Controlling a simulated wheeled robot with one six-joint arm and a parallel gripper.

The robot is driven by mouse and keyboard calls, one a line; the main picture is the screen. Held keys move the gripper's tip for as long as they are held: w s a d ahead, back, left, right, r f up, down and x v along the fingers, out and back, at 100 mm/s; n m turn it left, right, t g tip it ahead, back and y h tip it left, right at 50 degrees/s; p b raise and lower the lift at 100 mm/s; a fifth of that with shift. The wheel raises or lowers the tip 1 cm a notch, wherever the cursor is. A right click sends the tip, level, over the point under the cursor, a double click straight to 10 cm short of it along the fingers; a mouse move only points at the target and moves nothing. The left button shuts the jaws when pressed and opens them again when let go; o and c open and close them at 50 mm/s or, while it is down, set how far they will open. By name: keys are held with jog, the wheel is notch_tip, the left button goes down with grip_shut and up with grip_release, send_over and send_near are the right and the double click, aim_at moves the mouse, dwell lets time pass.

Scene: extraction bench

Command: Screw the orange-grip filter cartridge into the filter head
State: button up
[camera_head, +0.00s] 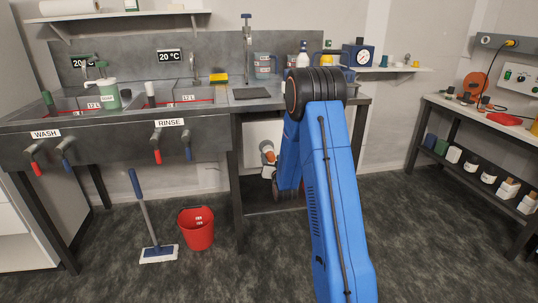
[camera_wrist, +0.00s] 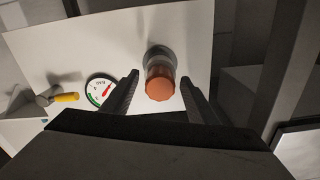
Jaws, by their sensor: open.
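The filter cartridge shows its ribbed orange grip (camera_wrist: 160,88) end-on in the wrist view, with a see-through orange-brown body behind it. Its far end meets the grey, round filter head (camera_wrist: 159,53) on a white panel. I cannot tell how deep the thread sits. My gripper (camera_wrist: 160,77) is open, with one dark finger on each side of the orange grip and a visible gap on both sides. In the head view the orange grip (camera_head: 269,157) shows small under the bench, left of my blue arm. My gripper is hidden there.
A round gauge (camera_wrist: 101,90) and a yellow-handled valve (camera_wrist: 65,97) are left of the cartridge on the white panel (camera_wrist: 95,45). A dark bench leg (camera_head: 237,180) stands left of the panel. A red bucket (camera_head: 196,228) and mop (camera_head: 158,253) stand on the floor.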

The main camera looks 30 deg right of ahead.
jog(key=n, duration=0.3)
jog(key=shift+n, duration=0.4)
jog(key=n, duration=0.3)
jog(key=shift+n, duration=0.4)
jog(key=n, duration=0.7)
jog(key=c, duration=1.2)
jog(key=m, duration=1.3)
jog(key=o, duration=1.3)
